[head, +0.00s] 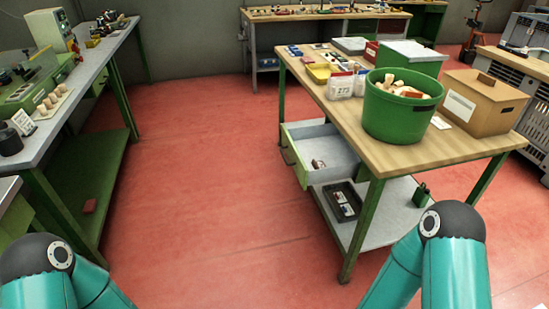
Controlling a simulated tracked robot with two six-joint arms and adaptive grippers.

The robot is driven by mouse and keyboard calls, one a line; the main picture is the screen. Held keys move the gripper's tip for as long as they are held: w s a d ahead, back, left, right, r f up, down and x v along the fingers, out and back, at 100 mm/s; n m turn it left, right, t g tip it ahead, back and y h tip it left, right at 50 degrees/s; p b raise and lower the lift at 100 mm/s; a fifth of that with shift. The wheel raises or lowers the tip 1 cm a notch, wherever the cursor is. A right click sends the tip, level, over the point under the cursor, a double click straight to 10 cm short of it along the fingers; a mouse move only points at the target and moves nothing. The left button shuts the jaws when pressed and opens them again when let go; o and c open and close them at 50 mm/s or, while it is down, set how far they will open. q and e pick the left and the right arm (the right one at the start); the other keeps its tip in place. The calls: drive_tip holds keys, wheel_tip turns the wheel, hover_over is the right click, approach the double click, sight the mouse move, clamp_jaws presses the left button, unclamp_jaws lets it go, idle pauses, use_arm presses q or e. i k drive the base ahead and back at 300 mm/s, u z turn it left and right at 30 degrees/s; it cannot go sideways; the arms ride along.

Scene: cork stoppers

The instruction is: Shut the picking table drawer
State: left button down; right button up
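The picking table (440,152) stands on the right, with a wooden top and green legs. Its grey drawer (322,152) is pulled open toward the left, under the tabletop. A small item (318,164) lies inside the drawer. The drawer's front panel (293,156) faces left and has a light handle strip. Both of my teal arms show at the bottom corners, well short of the table and drawer. Neither of my grippers is in the picture.
A green tub (400,115) of corks and a cardboard box (478,104) stand on the table. A black tray (342,201) lies on its lower shelf. A workbench (70,90) runs along the left. The red floor (200,170) between is clear.

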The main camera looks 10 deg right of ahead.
sight(302, 145)
drive_tip(key=z, duration=0.25)
drive_tip(key=i, duration=1.2)
drive_tip(key=z, duration=0.6)
